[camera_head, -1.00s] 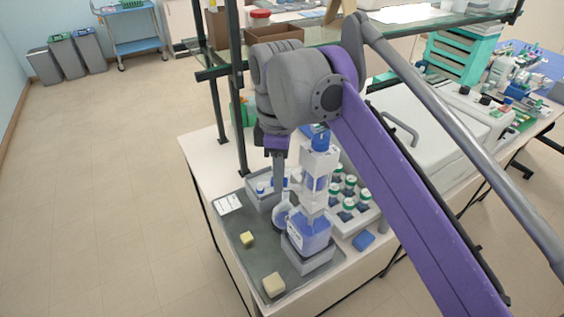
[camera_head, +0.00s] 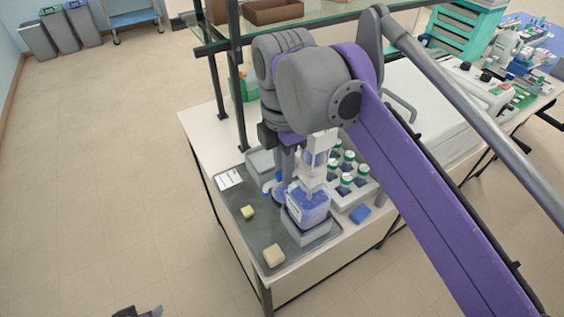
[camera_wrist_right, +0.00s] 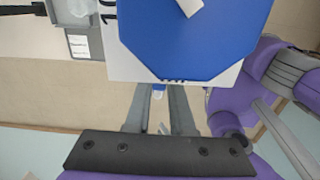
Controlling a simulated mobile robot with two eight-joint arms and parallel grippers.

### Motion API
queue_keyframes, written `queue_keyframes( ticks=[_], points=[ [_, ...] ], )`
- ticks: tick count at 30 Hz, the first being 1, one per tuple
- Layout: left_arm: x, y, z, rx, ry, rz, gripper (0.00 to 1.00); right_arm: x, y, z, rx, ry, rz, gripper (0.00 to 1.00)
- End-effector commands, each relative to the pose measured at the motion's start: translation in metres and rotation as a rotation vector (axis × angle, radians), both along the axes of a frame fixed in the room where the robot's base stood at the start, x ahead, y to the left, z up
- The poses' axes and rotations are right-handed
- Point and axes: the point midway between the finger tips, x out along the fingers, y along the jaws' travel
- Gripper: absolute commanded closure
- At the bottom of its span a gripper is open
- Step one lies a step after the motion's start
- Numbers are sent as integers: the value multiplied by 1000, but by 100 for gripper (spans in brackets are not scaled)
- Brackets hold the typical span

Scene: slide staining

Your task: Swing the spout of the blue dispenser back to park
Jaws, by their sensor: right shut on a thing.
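The blue dispenser (camera_head: 308,207) is a bottle of blue liquid with a white pump column. It stands upright on a grey block at the front of the bench. Its blue octagonal cap (camera_wrist_right: 190,40) fills the top of the right wrist view, with a white part marked with digits beneath. My right gripper (camera_head: 286,180) points down just left of the column. In the wrist view its fingers (camera_wrist_right: 160,92) are shut on the small pale spout tip (camera_wrist_right: 158,90), partly hidden under the dispenser head. Only a dark piece of my left gripper (camera_head: 138,312) shows at the bottom edge.
A grey tray (camera_head: 240,222) under the dispenser holds two yellowish blocks (camera_head: 273,255) and a white label. A rack of green-capped bottles (camera_head: 345,180) stands close on the right, with a blue block (camera_head: 360,213) before it. A glass shelf (camera_head: 290,32) is above.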

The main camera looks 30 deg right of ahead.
Motion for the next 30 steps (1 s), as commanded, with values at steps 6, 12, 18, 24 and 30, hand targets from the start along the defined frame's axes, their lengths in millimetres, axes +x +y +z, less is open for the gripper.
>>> queue_keyframes(
  ticks=[6, 12, 18, 24, 30],
  points=[
    [0, 0, 0, 0, 0, 0, 50, -1, 0, 0, 1, 0, 12, 100],
    [0, 0, 0, 0, 0, 0, 50, -1, 0, 0, 1, 1, 11, 100],
    [0, 0, 0, 0, 0, 0, 50, -1, 0, 0, 1, 1, 10, 53],
    [0, 0, 0, 0, 0, 0, 50, -1, 0, 0, 1, 0, 10, 48],
    [0, 0, 1, 0, -1, 0, 50, -1, 0, 5, 1, 0, 10, 48]
  ],
)
